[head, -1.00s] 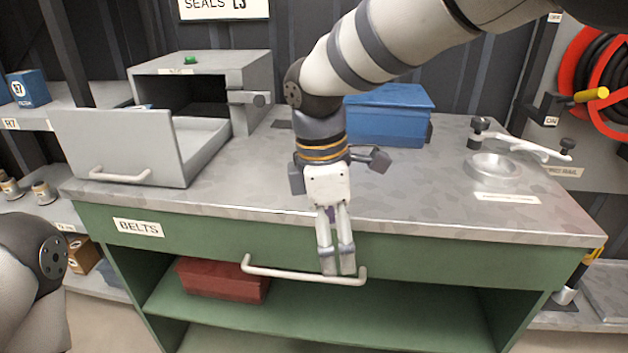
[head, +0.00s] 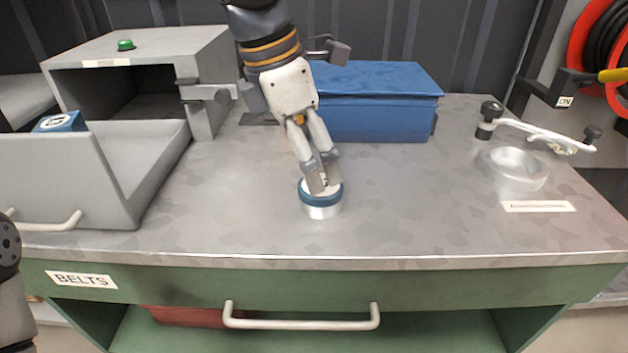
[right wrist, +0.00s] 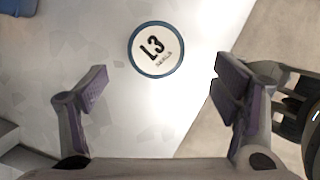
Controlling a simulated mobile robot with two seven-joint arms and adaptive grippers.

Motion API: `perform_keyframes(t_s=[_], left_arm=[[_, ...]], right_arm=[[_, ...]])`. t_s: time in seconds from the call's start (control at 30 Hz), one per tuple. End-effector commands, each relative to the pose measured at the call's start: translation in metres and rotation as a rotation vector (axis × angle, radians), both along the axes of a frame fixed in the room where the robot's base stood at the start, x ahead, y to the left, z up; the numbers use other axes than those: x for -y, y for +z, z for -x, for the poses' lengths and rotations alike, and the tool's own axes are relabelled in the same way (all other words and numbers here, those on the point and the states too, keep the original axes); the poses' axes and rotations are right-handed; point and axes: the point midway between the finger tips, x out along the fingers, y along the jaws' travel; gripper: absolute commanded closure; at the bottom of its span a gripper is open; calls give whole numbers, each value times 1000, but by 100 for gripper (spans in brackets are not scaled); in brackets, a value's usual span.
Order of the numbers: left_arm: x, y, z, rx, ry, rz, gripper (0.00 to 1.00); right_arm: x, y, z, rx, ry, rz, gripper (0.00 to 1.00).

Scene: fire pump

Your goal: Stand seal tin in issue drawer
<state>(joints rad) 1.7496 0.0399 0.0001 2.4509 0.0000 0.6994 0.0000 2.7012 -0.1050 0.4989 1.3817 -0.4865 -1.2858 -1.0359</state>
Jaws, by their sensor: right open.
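A round tin (head: 322,208) with a silver side and blue rim stands upright on the grey worktop. My left gripper is out of view.
A blue lidded case (head: 375,110) stands behind the tin. A metal ring dish (head: 515,170) and a white lever (head: 545,133) are at the right. A latch (head: 207,92) sticks out of the housing. The worktop between tin and drawer is clear.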

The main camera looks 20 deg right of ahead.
Motion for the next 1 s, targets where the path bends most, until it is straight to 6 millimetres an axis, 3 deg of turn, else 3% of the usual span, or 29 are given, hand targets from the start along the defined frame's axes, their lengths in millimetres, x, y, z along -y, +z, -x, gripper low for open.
perform_keyframes(t_s=[0.4, 0.63, 0.67, 0.9, 1.0], left_arm=[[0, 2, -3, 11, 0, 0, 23], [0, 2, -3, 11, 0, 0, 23], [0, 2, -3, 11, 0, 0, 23], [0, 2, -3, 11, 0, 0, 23], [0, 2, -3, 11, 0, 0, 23]], right_arm=[[21, -63, -4, 1, 0, 1, 18], [22, -67, -5, 3, -1, 0, 18], [22, -67, -5, 3, -1, 0, 21], [22, -67, -5, 3, 0, 0, 75], [22, -67, -5, 3, 0, 0, 75]])
